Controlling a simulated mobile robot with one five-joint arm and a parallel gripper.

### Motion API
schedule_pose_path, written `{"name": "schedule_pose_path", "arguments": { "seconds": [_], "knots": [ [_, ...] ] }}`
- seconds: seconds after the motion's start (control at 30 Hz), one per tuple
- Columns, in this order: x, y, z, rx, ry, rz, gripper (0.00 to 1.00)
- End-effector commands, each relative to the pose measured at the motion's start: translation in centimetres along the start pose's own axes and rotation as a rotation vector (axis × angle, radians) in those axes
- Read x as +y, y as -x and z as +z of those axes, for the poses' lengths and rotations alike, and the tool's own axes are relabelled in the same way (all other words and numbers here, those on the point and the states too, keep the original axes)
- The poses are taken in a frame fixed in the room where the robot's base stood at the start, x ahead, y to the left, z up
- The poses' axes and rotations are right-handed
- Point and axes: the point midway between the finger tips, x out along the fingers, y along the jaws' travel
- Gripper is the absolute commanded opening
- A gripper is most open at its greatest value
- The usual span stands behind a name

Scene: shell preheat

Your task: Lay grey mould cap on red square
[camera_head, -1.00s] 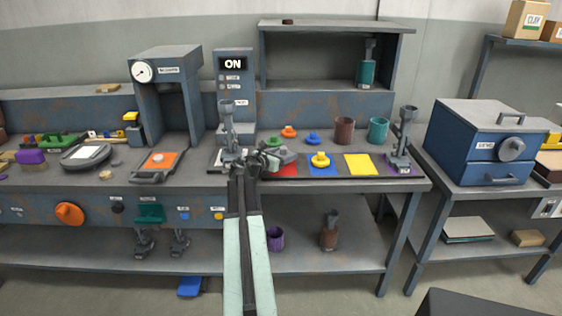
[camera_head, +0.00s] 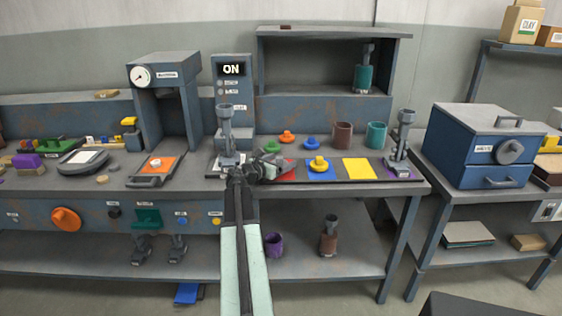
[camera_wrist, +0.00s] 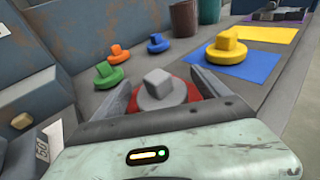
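The grey mould cap (camera_wrist: 160,92) is a round disc with a blocky knob. In the wrist view it sits between the two fingers of my gripper (camera_wrist: 163,84), with red of the red square (camera_wrist: 205,82) showing around it. The fingers are spread, with gaps between them and the cap. Whether the cap rests flat on the square is hard to tell. In the head view my gripper (camera_head: 264,167) is over the left part of the red square (camera_head: 287,174) and hides much of it.
A yellow cap (camera_head: 318,163) sits on the blue square (camera_head: 320,176), beside a bare yellow square (camera_head: 358,169). Orange (camera_head: 287,136), blue (camera_head: 312,143) and green (camera_wrist: 109,75) caps stand behind. Brown (camera_head: 342,134) and teal (camera_head: 376,134) cups stand farther back.

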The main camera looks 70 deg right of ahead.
Motion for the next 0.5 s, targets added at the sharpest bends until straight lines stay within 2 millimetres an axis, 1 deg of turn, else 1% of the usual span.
{"name": "schedule_pose_path", "arguments": {
  "seconds": [0.03, 0.17, 0.27, 0.3, 0.37, 0.5],
  "knots": [
    [-0.5, 0.1, -0.7, 0.014, -0.006, -0.011, 0.85],
    [-0.6, 0.1, -0.6, 0.014, -0.005, -0.011, 0.85],
    [-0.6, 0.3, 0.4, 0.014, -0.005, -0.012, 0.85],
    [-0.6, 0.5, 1.2, 0.013, -0.005, -0.011, 0.85],
    [-0.6, 2.0, 0.7, 0.012, -0.004, -0.008, 0.85],
    [-0.6, 5.9, 0.9, 0.011, -0.004, -0.006, 0.85]
  ]
}}
